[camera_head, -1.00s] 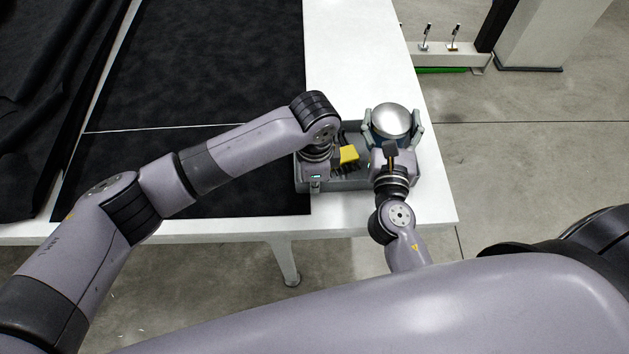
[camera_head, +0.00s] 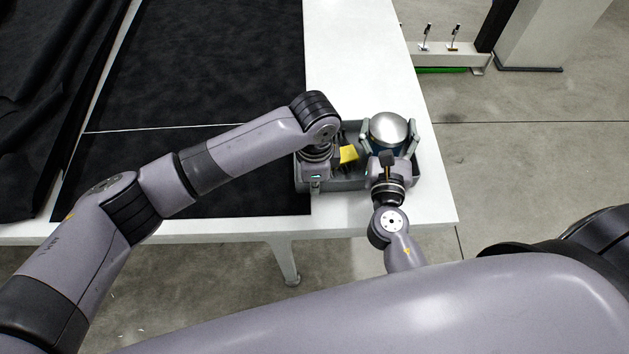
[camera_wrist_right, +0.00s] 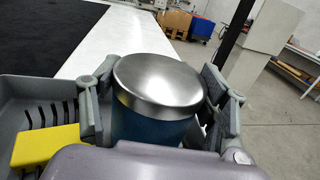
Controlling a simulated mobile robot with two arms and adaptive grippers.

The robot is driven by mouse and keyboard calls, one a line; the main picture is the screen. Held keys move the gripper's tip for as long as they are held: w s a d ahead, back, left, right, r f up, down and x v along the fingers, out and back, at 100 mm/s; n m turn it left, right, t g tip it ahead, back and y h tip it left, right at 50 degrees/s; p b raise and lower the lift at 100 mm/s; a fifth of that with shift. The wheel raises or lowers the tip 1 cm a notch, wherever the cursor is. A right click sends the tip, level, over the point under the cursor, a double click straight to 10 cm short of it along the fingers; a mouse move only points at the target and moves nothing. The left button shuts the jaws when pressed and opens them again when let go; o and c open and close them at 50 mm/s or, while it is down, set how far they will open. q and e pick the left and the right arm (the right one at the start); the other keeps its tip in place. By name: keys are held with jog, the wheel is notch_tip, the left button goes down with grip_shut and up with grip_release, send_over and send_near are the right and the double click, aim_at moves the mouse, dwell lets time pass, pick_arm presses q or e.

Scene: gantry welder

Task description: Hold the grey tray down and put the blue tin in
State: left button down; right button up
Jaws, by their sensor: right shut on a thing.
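The blue tin (camera_head: 389,130) with a shiny metal lid is upright between the fingers of my right gripper (camera_head: 389,138), which is shut on it. In the right wrist view the tin (camera_wrist_right: 152,125) shows its blue side below the lid, a finger on each side. It is at the right part of the grey tray (camera_head: 345,184); its bottom is hidden, so I cannot tell whether it touches the tray floor. My left gripper (camera_head: 316,168) is at the tray's left end; its fingers are mostly hidden by the wrist.
A yellow block (camera_head: 348,154) and dark slotted parts are in the tray left of the tin. The tray is on a white table (camera_head: 355,60), near its front right corner. Black cloth (camera_head: 210,70) covers the table to the left. The white surface behind the tray is clear.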

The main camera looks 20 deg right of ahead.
jog(key=shift+f, duration=1.3)
jog(key=o, duration=1.6)
jog(key=shift+o, duration=0.2)
jog(key=shift+f, duration=0.1)
jog(key=shift+r, duration=5.05)
pick_arm(q)
jog(key=c, duration=1.7)
grip_release()
